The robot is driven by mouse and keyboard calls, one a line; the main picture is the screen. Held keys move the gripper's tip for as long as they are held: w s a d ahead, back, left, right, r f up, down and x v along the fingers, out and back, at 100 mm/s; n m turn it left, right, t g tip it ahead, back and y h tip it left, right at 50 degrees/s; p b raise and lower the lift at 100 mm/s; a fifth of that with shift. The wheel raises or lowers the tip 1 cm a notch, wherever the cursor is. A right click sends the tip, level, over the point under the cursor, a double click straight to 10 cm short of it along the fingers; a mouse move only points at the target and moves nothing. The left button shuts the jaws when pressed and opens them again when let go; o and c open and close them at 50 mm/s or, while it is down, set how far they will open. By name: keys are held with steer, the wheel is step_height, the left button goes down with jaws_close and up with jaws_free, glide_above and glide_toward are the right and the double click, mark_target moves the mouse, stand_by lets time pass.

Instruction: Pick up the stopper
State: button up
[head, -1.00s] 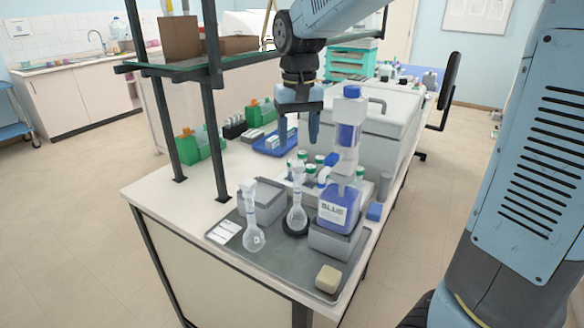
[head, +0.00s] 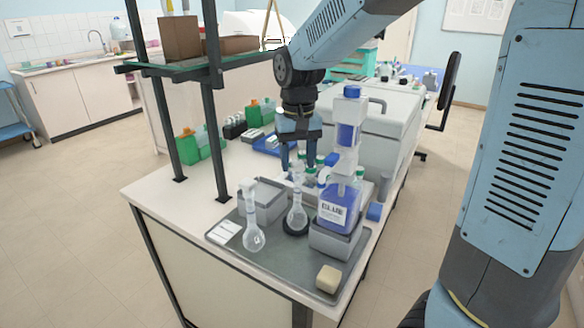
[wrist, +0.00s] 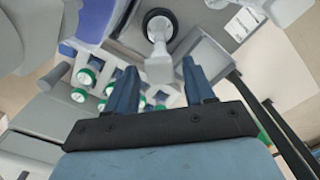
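A pale, clear flask (head: 297,217) stands in a black ring (head: 293,228) on the grey tray. A pale piece that looks like the stopper (head: 298,174) tops its neck. My gripper (head: 299,166) is open, pointing down, with its fingertips close to the top of that neck. In the wrist view the stopper (wrist: 159,69) shows between the open fingertips (wrist: 161,66), with the flask and black ring (wrist: 171,19) beyond. I cannot tell whether a finger touches it. A second flask (head: 254,238) stands further left, with a pale top.
A bottle labelled BLUE (head: 337,205) stands on a grey block right of the flask, with a tall blue-filled vessel (head: 347,133) behind. Green-capped vials (wrist: 87,77) stand close to the fingers. A grey box (head: 270,199) is left of the flask. A shelf post (head: 215,150) rises further left.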

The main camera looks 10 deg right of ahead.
steer(key=c, duration=0.9)
steer(key=shift+r, duration=0.1)
